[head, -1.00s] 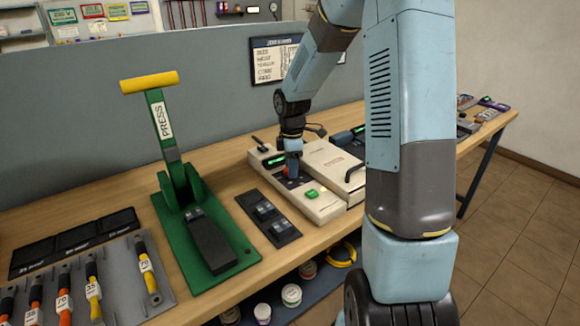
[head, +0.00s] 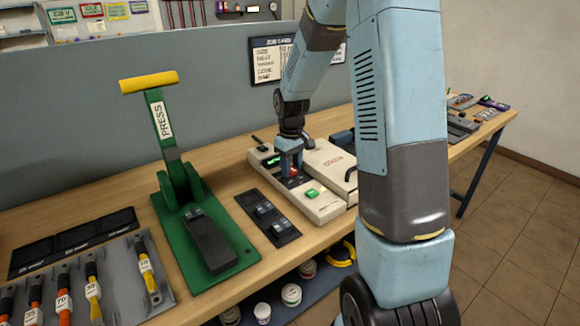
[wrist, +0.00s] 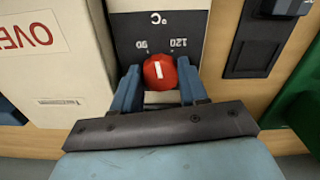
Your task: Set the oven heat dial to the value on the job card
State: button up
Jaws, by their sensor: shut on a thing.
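The oven (head: 323,206) is a cream box on the bench, with a lid lettered OVEN (wrist: 30,40). Its red heat dial (wrist: 160,71) has a white pointer line and sits on a dark panel (wrist: 160,25). The panel reads °C, with 90 and 120 upside down in the wrist view. My gripper (head: 290,165) reaches down over the dial; in the wrist view its two fingers (wrist: 160,88) are shut on the dial's sides. Other scale marks are hidden or out of view. The job card board (head: 270,60) hangs on the divider; its values are too small to read.
A green display (head: 273,160) and green button (head: 313,193) are on the oven.

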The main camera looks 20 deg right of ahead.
jog(key=m, duration=0.5)
jog(key=shift+s+f+m, duration=0.1)
jog(key=shift+s+m, duration=0.1)
jog(key=shift+m, duration=0.1)
jog(key=m, duration=0.5)
jog(key=shift+a+m, duration=0.15)
jog(key=shift+m, duration=0.15)
jog(key=m, duration=0.6)
jog(key=shift+a, duration=0.1)
jog(key=m, duration=0.5)
jog(key=shift+w+f+m, duration=0.1)
jog(key=shift+m, duration=0.2)
jog(key=o, duration=1.1)
jog(key=shift+w, duration=0.1)
jog(key=shift+c, duration=0.2)
jog(key=shift+r, duration=0.2)
